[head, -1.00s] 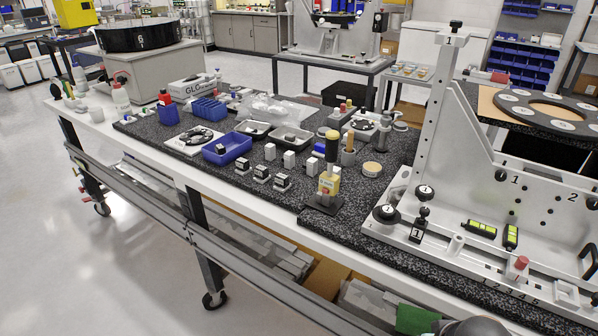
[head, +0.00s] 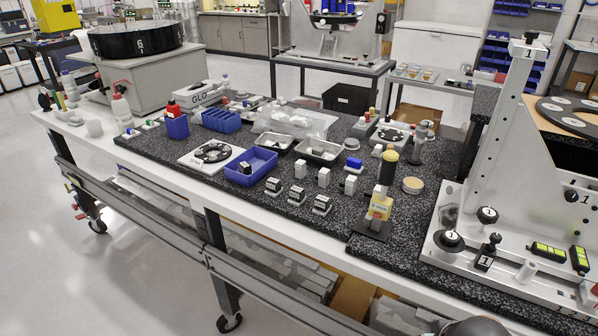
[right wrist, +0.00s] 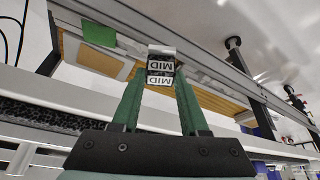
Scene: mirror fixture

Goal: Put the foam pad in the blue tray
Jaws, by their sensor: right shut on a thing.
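My right gripper (right wrist: 160,85) is shut on a small block (right wrist: 160,66) with white and black faces marked "MID", held between its green fingertips. I cannot tell whether this block is the foam pad. The blue tray (head: 264,164) stands on the dark speckled mat in the head view, left of the middle, and a small dark and white block (head: 245,168) lies in it. My left gripper is not in view.
Small black-and-white blocks (head: 297,195) and white blocks (head: 324,177) stand right of the tray. A white plate with a black ring (head: 212,153) lies left of it.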

